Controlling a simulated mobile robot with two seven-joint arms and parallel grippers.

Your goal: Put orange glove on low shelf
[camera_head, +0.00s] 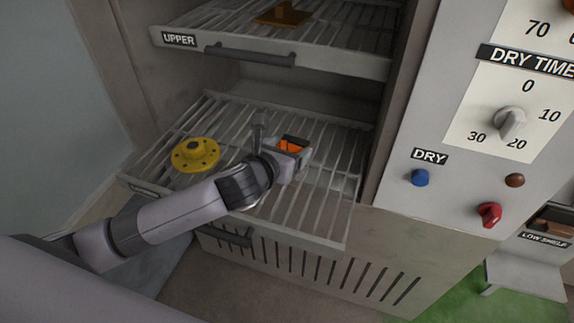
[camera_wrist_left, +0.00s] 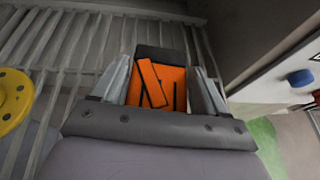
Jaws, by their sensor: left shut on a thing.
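The orange glove (camera_wrist_left: 168,84) sits between the fingers of my left gripper (camera_wrist_left: 163,88) in the left wrist view. The gripper is shut on it, over the lower wire rack. In the head view the left gripper (camera_head: 292,148) hides most of the orange glove (camera_head: 290,145), and only a small orange patch shows. I cannot tell if the glove touches the rack. The low shelf (camera_head: 544,238), labelled LOW SHELF, shows at the far right edge of the head view, with brownish items at it. My right gripper is out of view.
The lower rack (camera_head: 320,222) is pulled out and holds a yellow flanged disc (camera_head: 195,154). The upper rack (camera_head: 330,62) above holds a brown-orange piece (camera_head: 283,15). A control panel with a dial (camera_head: 510,123), blue button (camera_head: 420,177) and red knob (camera_head: 489,214) stands to the right.

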